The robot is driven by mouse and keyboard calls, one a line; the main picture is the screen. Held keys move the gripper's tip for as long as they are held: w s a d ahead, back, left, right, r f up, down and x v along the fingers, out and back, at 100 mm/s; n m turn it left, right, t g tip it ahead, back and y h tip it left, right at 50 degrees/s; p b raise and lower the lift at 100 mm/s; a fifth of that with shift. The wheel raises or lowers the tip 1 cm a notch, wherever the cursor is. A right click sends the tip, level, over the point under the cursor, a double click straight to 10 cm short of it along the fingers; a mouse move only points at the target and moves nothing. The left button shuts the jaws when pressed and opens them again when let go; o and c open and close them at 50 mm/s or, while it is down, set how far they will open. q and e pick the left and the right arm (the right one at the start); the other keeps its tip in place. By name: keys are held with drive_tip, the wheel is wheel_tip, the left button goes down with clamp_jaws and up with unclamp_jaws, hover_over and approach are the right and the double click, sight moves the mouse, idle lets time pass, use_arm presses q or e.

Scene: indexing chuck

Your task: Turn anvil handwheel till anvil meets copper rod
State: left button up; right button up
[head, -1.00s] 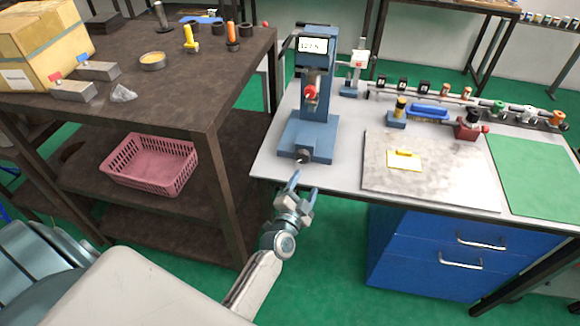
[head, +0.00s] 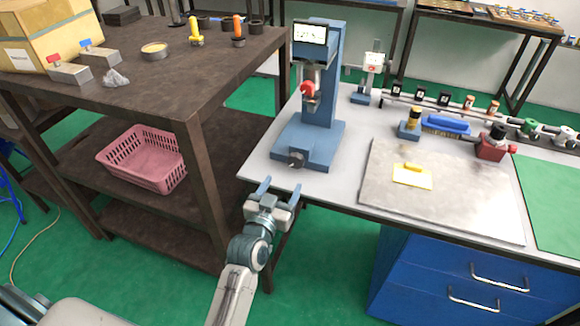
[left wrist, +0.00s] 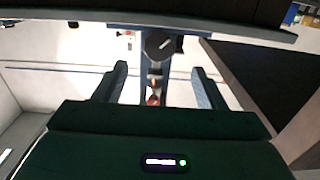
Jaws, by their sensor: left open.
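The blue bench machine (head: 327,85) with a lit display stands upright at the table's left end. A dark round handwheel (head: 296,159) sits low on the front of its base; I take this for the anvil handwheel. It shows in the left wrist view (left wrist: 160,45), roughly midway between my fingers and beyond their tips. My left gripper (head: 280,188) is open and empty, just in front of the table edge, apart from the wheel. A red part (head: 307,89) shows on the machine's column. I cannot clearly make out the anvil or copper rod. My right gripper is out of view.
A metal plate (head: 450,210) with a yellow piece on a card lies right of the machine. A small gauge stand (head: 372,75) is behind it. A dark shelf table (head: 205,165) with a pink basket (head: 145,162) stands close on the left.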

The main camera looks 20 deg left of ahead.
sight(294, 164)
use_arm(q)
drive_tip(key=w+p, duration=0.1)
drive_tip(key=w, duration=0.2)
drive_tip(key=shift+w+d+r, duration=0.1)
drive_tip(key=shift+w+r, duration=0.05)
drive_tip(key=shift+w, duration=0.25)
drive_tip(key=w, duration=0.3)
drive_tip(key=shift+w+d+p, duration=0.1)
drive_tip(key=shift+w+p, duration=0.2)
drive_tip(key=shift+p, duration=0.1)
drive_tip(key=shift+w, duration=0.4)
drive_tip(key=shift+f, duration=0.2)
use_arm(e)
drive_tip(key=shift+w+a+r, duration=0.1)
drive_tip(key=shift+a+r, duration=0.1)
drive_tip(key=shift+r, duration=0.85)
use_arm(q)
drive_tip(key=c, duration=1)
drive_tip(key=shift+o, duration=0.2)
drive_tip(key=shift+f+m+b, duration=0.1)
drive_tip(key=shift+m+b, duration=0.3)
drive_tip(key=shift+m, duration=1.3)
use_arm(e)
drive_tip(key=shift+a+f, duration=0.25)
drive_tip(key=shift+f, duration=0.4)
